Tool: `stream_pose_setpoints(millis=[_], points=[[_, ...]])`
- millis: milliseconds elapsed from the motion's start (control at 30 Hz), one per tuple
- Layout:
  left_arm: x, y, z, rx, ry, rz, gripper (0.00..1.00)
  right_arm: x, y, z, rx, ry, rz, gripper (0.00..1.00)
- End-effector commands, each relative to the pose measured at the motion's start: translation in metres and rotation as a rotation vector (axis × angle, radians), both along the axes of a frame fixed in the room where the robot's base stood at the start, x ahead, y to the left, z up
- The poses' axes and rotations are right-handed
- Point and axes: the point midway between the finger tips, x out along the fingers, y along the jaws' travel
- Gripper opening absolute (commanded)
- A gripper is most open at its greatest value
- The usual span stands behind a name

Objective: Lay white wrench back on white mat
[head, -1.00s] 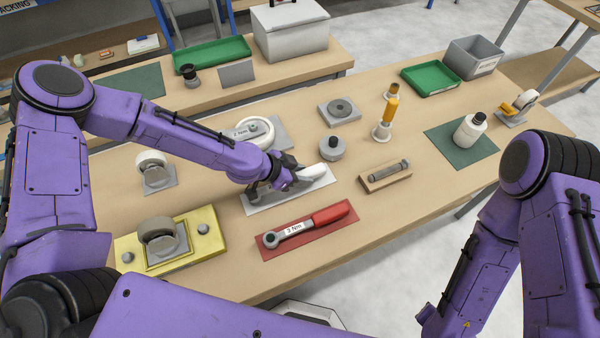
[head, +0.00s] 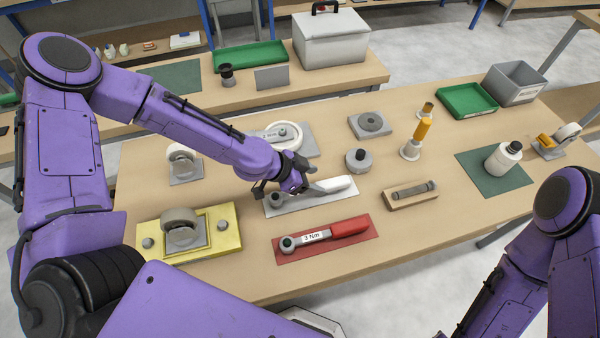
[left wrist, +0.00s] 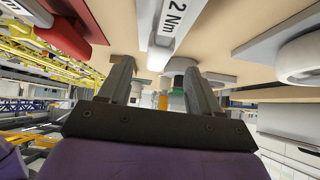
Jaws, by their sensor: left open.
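The white wrench (head: 333,186) lies on the white mat (head: 310,202), its round grey head at the left end and its pale handle to the right. My left gripper (head: 275,190) is over the left part of the wrench and hides some of it. In the left wrist view its two fingers are open with a gap between them. The wrench, marked 2 Nm (left wrist: 173,22), shows beyond the fingertips, apart from them. My right gripper is out of view; only part of that arm shows at the right.
A red wrench (head: 345,229) on a red mat lies in front of the white mat. A yellow fixture (head: 222,240) is at the left, a white round object (head: 284,133) behind. A grey round part (head: 358,160) and wooden block (head: 410,196) stand to the right.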

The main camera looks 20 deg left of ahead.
Motion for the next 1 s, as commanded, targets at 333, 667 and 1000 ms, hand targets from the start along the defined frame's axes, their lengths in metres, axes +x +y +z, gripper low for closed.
stream_pose_setpoints(millis=[333,667,1000], points=[[-0.027,0.036,0.047,-0.001,-0.002,0.001,0.64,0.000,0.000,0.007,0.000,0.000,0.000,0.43],[-0.031,0.039,0.050,-0.002,0.001,-0.001,0.64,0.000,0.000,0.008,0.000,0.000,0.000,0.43],[-0.031,0.039,0.050,-0.002,0.001,-0.001,0.64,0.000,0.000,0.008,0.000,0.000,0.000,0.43]])
